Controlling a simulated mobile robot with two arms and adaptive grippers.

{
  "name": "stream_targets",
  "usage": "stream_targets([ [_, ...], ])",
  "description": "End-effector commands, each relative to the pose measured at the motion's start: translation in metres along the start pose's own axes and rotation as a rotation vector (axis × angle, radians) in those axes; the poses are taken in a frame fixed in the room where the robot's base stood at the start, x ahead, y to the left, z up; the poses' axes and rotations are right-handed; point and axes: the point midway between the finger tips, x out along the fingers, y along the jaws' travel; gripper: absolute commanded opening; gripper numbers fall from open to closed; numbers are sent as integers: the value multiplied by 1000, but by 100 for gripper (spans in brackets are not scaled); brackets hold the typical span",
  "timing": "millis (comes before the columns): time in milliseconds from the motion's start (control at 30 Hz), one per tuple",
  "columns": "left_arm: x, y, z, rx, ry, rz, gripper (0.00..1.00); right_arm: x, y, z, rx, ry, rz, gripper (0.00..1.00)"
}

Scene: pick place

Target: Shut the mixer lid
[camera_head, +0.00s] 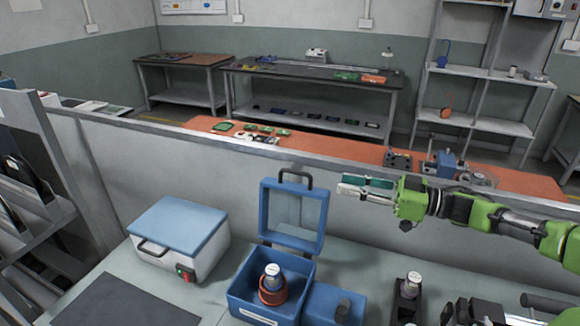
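The mixer is a blue box (240,307) on the workbench at the bottom middle. Its blue framed lid (265,215) stands upright and open at the back, with a dark handle on its top edge. Inside the box is a white-capped container (272,272) in an orange-red ring (272,291). My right gripper (345,189) comes in from the right, with its fingers pointing left. It appears just right of the raised lid, near its upper edge, with a small gap in the picture. Whether its fingers are open or shut is unclear. My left gripper is not in view.
A white box with a blue top (180,225) stands left of the mixer. A dark mat (125,303) lies in front of it. A dark holder with a white-capped container (408,297) is to the right. A low partition (150,150) runs behind the bench.

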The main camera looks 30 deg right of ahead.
Motion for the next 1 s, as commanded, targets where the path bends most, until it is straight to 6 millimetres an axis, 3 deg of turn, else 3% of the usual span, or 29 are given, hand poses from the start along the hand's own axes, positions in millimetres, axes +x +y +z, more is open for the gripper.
stream_targets([
  [433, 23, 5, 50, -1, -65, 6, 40, 28, 0, 1, -3, 4, -1, 25],
  [567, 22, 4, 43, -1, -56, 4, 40, 35, 1, 0, 0, 4, 2, 25],
  [800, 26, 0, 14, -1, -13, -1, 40, 51, 0, -1, -1, 4, 1, 25],
  [1000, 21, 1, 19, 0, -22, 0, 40, 66, 0, -2, 1, 5, 1, 25],
])
